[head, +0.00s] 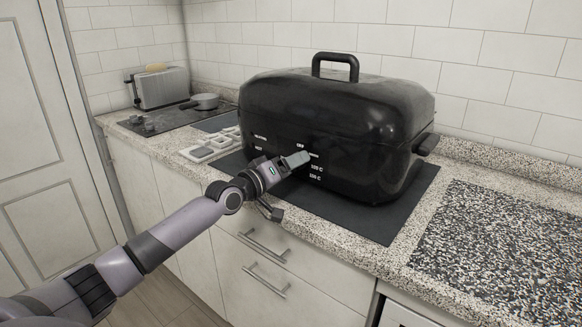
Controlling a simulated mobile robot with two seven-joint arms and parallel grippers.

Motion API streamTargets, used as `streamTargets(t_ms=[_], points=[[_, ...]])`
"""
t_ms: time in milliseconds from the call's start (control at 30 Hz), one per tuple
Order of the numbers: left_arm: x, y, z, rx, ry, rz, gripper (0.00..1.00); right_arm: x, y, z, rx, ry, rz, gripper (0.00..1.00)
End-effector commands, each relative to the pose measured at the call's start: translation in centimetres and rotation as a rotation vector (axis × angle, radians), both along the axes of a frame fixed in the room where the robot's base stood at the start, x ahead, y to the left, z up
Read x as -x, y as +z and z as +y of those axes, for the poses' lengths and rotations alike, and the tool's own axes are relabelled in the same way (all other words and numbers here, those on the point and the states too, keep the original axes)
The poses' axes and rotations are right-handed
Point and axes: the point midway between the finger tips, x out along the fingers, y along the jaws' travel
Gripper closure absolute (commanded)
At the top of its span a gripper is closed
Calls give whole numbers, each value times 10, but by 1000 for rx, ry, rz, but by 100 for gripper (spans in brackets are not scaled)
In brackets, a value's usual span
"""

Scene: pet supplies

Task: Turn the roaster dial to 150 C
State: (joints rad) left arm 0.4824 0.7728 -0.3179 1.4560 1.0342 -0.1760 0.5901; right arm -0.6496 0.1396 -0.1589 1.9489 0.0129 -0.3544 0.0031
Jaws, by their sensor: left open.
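The black roaster (335,120) stands on a dark mat on the counter, its lid closed and its handle on top. White markings show on its front, with "OFF" above and temperature labels (316,172) at the right of my gripper. My left gripper (296,160) is at the roaster's front, among these markings, with its jaws open. My right gripper is not in view.
The dark mat (392,222) reaches the counter's front edge. A toaster (161,88), a small pan (204,101) and a hob (160,118) are at the left. A white tray (203,149) lies left of the roaster. A speckled board (495,250) lies at the right. Drawer handles (263,247) stick out below.

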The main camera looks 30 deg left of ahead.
Motion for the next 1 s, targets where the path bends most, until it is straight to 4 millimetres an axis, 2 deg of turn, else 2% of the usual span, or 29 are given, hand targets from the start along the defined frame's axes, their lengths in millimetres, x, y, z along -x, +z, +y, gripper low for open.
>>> streamTargets(t_ms=[267, 433, 467, 767, 1000], points=[[-1, 0, 0, 0, -1, 1, 30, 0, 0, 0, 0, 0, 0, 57], [-1, 0, 0, 0, -1, 1, 82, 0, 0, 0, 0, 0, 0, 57], [-1, 0, 0, 1, -1, 1, 86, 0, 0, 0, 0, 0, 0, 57], [-1, 0, 0, -7, -1, -1, 86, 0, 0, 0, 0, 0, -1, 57], [-1, 1, 0, -90, 0, -8, 86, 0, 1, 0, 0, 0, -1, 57]])
